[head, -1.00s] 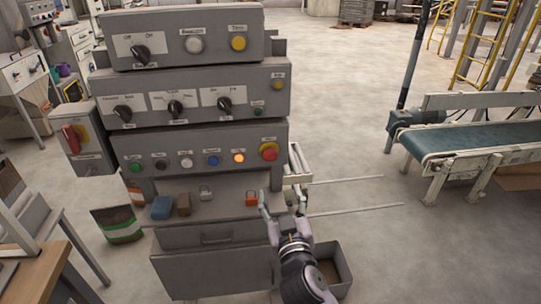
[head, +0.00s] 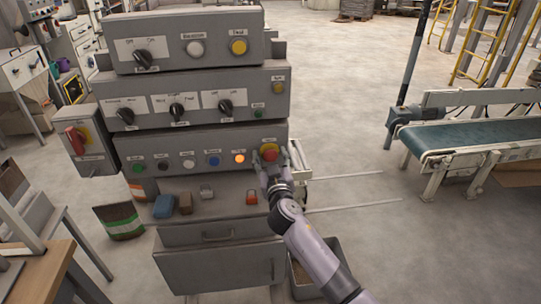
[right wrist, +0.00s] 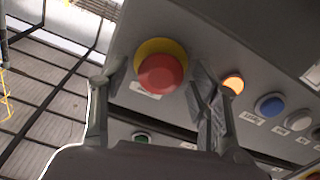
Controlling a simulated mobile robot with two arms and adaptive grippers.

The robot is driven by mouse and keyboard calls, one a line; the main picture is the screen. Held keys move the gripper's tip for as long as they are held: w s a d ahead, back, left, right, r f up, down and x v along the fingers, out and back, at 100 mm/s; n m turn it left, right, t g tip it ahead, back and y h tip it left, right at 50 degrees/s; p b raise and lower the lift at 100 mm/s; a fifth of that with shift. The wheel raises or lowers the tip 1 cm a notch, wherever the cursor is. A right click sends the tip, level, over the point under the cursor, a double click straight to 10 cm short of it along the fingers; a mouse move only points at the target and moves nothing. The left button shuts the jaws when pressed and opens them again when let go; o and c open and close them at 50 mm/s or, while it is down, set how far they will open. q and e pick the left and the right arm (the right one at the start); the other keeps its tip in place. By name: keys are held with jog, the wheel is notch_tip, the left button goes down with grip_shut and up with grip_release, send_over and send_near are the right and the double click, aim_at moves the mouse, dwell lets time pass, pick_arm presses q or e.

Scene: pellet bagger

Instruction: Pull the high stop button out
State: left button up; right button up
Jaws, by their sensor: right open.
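The high stop button (head: 269,151) is a red mushroom cap on a yellow ring, at the right end of the lowest button row on the grey control panel (head: 215,135). It also shows in the right wrist view (right wrist: 161,74). My right gripper (head: 272,166) is open, with its fingers up at the button. In the right wrist view its two fingers (right wrist: 160,85) stand on either side of the red cap, with a visible gap on each side. Whether they reach past the cap's edge in depth I cannot tell. My left gripper is not in view.
An orange lit button (head: 239,158) and a blue button (head: 213,160) sit left of the stop button. Below is a shelf with a blue block (head: 164,206), a brown block (head: 186,203) and padlocks. A conveyor (head: 480,137) stands at right, with free floor between.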

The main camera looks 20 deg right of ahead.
jog(key=shift+w, duration=0.25)
jog(key=shift+c, duration=0.3)
grip_shut()
dwell(0.4)
